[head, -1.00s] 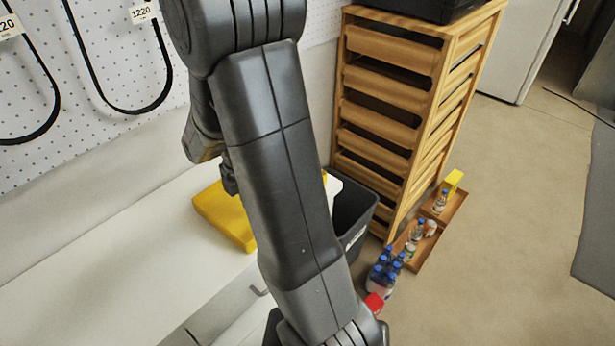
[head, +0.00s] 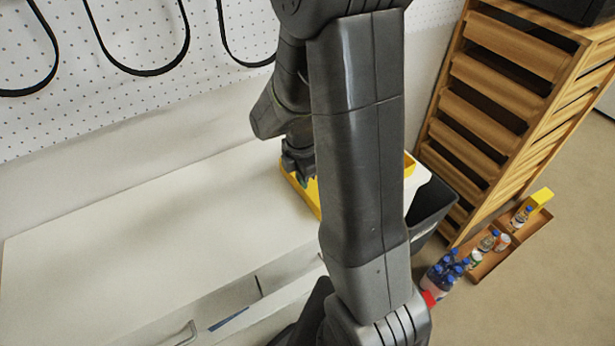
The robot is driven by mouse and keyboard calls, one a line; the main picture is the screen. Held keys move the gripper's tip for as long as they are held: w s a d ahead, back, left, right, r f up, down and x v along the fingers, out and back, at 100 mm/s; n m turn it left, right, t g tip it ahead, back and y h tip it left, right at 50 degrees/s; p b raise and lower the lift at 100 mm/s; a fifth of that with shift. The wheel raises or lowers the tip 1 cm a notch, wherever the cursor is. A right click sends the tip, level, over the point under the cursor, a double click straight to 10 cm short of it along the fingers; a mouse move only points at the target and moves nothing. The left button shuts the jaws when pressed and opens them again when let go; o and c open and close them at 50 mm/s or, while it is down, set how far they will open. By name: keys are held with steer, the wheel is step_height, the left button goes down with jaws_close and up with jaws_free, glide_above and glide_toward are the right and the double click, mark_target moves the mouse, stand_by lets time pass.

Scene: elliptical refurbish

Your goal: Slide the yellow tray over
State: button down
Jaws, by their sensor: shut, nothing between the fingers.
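The yellow tray (head: 309,194) sits on the white worktop (head: 150,235) near its right end. My arm hides its middle. Its left edge shows to the left of my arm, and a small strip of its far right corner shows to the right. My gripper (head: 302,178) points down at the tray's left part, by its rim. It is shut with nothing held. I cannot tell whether the fingertips touch the tray.
The worktop left of the tray is bare. A black bin (head: 432,207) stands off its right end, beside a wooden rack (head: 505,95). Bottles (head: 443,270) and a wooden tray (head: 490,262) are on the floor. A pegboard (head: 110,100) is behind.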

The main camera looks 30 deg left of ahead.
steer(key=s+a, duration=0.9)
steer(key=s, duration=0.5)
steer(key=s+a, duration=1)
steer(key=s, duration=0.5)
steer(key=s+a, duration=0.9)
steer(key=s, duration=0.5)
steer(key=shift+s+a+p, duration=0.25)
steer(key=shift+a+p, duration=0.05)
steer(key=shift+a, duration=0.05)
steer(key=shift+w, duration=0.15)
